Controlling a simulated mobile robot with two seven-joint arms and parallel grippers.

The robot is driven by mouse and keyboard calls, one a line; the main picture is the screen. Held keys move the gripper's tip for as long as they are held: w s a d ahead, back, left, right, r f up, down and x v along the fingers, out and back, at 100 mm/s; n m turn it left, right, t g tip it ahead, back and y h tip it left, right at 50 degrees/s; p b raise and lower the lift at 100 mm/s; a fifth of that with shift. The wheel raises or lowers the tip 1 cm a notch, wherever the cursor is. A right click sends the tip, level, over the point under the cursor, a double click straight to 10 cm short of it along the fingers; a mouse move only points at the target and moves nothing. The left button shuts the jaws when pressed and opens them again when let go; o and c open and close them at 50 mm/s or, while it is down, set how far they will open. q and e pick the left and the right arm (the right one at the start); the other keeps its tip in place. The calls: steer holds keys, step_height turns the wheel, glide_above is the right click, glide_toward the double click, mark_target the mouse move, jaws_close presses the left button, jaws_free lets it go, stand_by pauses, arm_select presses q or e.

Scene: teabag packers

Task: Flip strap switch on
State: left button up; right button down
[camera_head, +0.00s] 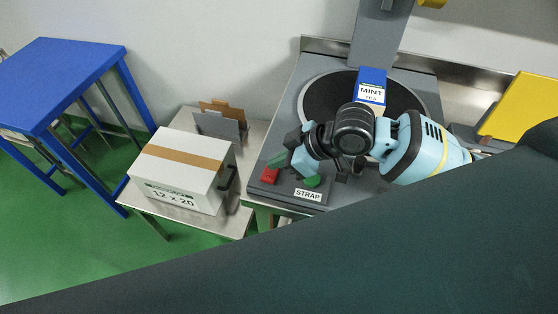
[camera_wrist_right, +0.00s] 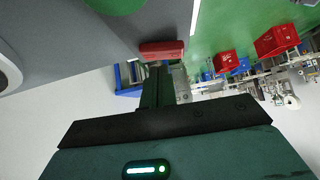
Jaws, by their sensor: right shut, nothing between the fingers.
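The strap switch panel is a grey box with a white "STRAP" label (camera_head: 308,195) on its front. A red button (camera_head: 269,175) is on its left and a green button (camera_head: 313,181) on its right. My right gripper (camera_head: 283,156) is shut and empty, just above and behind the panel. In the right wrist view the shut fingers (camera_wrist_right: 156,85) point towards a red block (camera_wrist_right: 162,50), and part of a green disc (camera_wrist_right: 116,4) shows at the top edge. I cannot tell whether the fingers touch the panel. My left gripper is out of view.
A white taped carton (camera_head: 180,170) marked "12 x 20" stands on a steel table left of the panel. A "MINT TEA" box (camera_head: 371,88) is on the black round plate (camera_head: 325,95) behind my right arm. A blue table (camera_head: 62,75) is at far left.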

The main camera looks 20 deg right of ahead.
steer(key=r, duration=0.2)
steer(key=w+r, duration=0.1)
steer(key=r, duration=0.1)
steer(key=shift+d, duration=0.2)
steer(key=d+v, duration=0.1)
steer(key=v, duration=0.8)
steer(key=shift+d, duration=0.15)
steer(key=shift+f, duration=0.1)
